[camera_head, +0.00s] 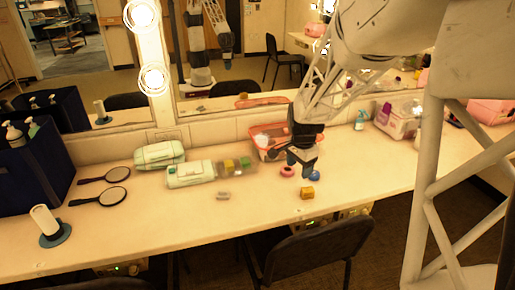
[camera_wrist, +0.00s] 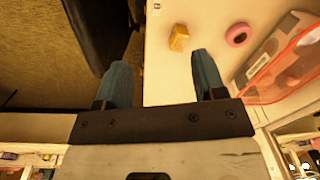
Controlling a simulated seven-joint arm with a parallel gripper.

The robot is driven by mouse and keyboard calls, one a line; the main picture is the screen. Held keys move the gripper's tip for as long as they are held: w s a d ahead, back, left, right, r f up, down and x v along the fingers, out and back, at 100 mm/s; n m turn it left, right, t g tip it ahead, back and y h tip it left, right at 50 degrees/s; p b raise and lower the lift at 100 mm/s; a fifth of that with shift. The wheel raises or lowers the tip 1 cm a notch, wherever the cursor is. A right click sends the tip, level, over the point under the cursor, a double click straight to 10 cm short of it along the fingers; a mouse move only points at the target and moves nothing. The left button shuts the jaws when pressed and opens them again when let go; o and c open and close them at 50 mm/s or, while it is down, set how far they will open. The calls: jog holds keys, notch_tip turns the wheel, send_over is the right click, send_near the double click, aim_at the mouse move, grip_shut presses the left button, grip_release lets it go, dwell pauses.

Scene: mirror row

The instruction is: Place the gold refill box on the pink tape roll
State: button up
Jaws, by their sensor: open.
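The gold refill box (camera_head: 307,193) sits on the white counter near its front edge. It also shows in the wrist view (camera_wrist: 179,37), beyond and between my fingertips. The pink tape roll (camera_head: 288,172) lies flat on the counter, behind and left of the box in the head view; it also shows in the wrist view (camera_wrist: 239,34), right of the box. Nothing shows on top of the roll. My gripper (camera_head: 302,170) is above the counter near both. Its blue fingers are spread apart and empty in the wrist view (camera_wrist: 160,62).
A coral basket (camera_head: 271,137) stands behind the roll by the mirror. A chair (camera_head: 309,250) stands at the counter's front.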

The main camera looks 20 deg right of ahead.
aim_at(308, 189)
jog(key=w+d+f+m, duration=0.2)
jog(key=d+f, duration=0.1)
jog(key=f, duration=0.1)
jog(key=w+d+f+m, duration=0.1)
jog(key=w+d+f, duration=0.1)
jog(key=d+f, duration=0.1)
jog(key=w+d+f+m, duration=0.2)
jog(key=f, duration=0.3)
jog(key=shift+w+d+m+g, duration=0.3)
jog(key=shift+w+d+g, duration=0.1)
jog(key=shift+f, duration=1.35)
jog(key=shift+w+f, duration=0.1)
jog(key=shift+f, duration=2.5)
jog(key=shift+c, duration=0.5)
jog(key=c, duration=1)
